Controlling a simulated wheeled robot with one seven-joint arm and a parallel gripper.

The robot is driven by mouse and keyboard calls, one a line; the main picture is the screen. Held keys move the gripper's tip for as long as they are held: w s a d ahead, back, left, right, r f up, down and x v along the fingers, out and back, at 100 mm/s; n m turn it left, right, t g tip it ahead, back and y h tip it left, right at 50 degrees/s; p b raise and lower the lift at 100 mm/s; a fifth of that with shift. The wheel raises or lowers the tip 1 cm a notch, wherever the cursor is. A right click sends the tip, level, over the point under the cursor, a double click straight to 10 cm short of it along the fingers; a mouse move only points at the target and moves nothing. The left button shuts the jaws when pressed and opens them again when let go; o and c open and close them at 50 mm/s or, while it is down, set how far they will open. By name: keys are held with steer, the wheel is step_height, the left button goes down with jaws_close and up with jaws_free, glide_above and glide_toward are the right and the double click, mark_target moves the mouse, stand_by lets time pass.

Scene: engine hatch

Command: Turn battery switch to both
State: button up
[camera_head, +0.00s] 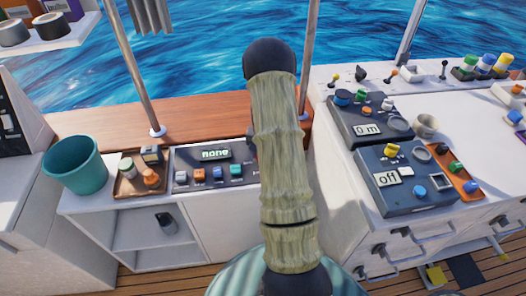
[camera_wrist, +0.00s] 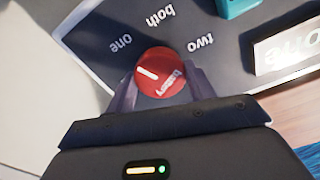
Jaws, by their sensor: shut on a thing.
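The battery switch is a red round knob (camera_wrist: 160,72) with a white mark, on a dark panel (camera_wrist: 100,30) in the wrist view. Labels "one", "both" and "two" are printed around it. The white mark points left, a little below the direction of "one". My gripper (camera_wrist: 161,84) is shut on the knob, one finger on each side. My arm hides the knob and my gripper there.
A tray (camera_head: 128,190) with small items and a teal bucket (camera_head: 75,165) stand left of the panel. To the right are two dark boxes with displays, "0 m" (camera_head: 368,129) and "off" (camera_head: 388,179), and a beige cup (camera_head: 427,125). Metal posts rise behind the counter.

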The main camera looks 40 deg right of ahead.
steer(key=m+p, duration=0.1)
steer(key=m, duration=0.4)
steer(key=shift+r+m, duration=0.1)
steer(key=shift+m, duration=0.2)
steer(key=m+p, duration=0.2)
steer(key=m, duration=0.4)
steer(key=shift+w, duration=0.1)
steer(key=o, duration=1)
steer(key=shift+c, duration=0.2)
step_height(320, 180, up, 17)
steer(key=shift+r, duration=0.15)
